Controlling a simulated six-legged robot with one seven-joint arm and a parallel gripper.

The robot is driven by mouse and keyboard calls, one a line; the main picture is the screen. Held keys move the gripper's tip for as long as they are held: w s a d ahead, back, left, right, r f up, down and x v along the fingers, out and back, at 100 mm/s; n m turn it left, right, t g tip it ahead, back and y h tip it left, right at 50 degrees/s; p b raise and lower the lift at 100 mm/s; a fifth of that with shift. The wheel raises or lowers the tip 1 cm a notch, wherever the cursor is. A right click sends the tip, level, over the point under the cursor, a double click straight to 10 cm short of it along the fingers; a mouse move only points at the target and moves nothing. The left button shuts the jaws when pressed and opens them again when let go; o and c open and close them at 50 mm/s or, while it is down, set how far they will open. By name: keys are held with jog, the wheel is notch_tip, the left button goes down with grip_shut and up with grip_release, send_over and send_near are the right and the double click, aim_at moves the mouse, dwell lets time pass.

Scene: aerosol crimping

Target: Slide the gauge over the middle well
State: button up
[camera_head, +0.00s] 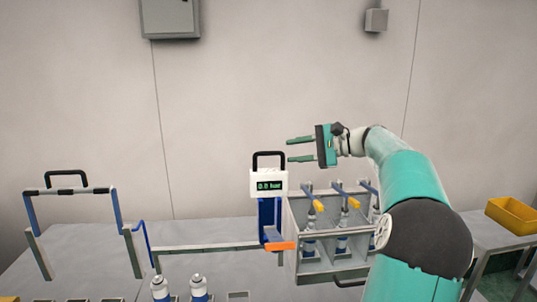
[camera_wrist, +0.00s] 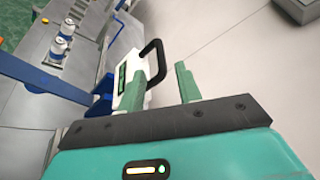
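The gauge (camera_head: 268,184) is a white box with a green display reading 0.0 bar, a black loop handle (camera_head: 269,155) on top and a blue body below. It stands at the left end of the grey well box (camera_head: 318,266), left of the middle well (camera_head: 341,243). The middle well holds a can. My gripper (camera_head: 289,150) is open and empty, its fingers pointing left, just right of the handle and at about its height. In the wrist view, the handle (camera_wrist: 155,58) shows beyond the fingertips, and the near finger partly covers the gauge (camera_wrist: 128,75).
Blue levers with yellow grips (camera_head: 354,202) stand over the wells. An orange tab (camera_head: 281,246) sticks out below the gauge. A blue-and-grey frame (camera_head: 70,191) and two cans (camera_head: 198,287) are at the left. A yellow bin (camera_head: 514,215) sits on the right table.

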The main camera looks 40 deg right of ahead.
aim_at(275, 153)
jog(key=x, duration=0.8)
jog(key=shift+w+f, duration=0.1)
grip_shut()
